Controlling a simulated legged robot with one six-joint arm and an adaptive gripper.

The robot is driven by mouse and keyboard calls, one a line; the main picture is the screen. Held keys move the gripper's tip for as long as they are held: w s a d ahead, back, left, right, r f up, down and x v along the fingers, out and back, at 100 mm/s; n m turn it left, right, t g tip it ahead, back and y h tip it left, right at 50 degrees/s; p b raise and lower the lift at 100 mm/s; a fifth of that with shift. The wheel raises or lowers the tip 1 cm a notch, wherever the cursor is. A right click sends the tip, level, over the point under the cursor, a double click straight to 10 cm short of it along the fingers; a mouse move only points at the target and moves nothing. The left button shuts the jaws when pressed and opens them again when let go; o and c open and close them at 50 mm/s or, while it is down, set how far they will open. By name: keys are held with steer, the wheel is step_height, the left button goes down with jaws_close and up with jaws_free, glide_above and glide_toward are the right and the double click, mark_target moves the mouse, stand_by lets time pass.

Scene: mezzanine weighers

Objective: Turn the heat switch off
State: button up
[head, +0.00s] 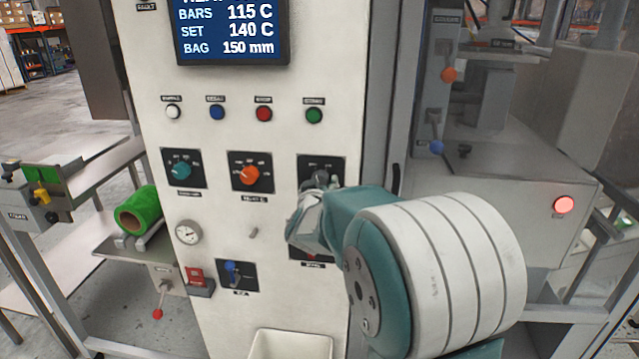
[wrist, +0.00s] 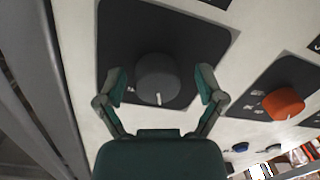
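A grey round knob (wrist: 157,78) with a white pointer line sits on a dark plate (wrist: 205,42) on the machine's white front panel. My gripper (wrist: 161,82) is open, with one finger on each side of this knob and a gap showing at both sides. In the head view my gripper (head: 309,212) is at the panel and partly hides the knob (head: 320,179). The labels are too small to tell which control is the heat switch. A dark plate below the knob is mostly hidden by my gripper.
An orange knob (head: 249,175) and a teal knob (head: 180,170) are left of the grey one. Several buttons, including a green one (head: 314,115), sit above. A blue-handled switch (head: 233,269), a red switch (head: 195,275) and a gauge (head: 188,232) are lower left. A white bin (head: 291,341) stands below.

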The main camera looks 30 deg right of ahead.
steer(key=shift+r, duration=0.15)
steer(key=v, duration=1.2)
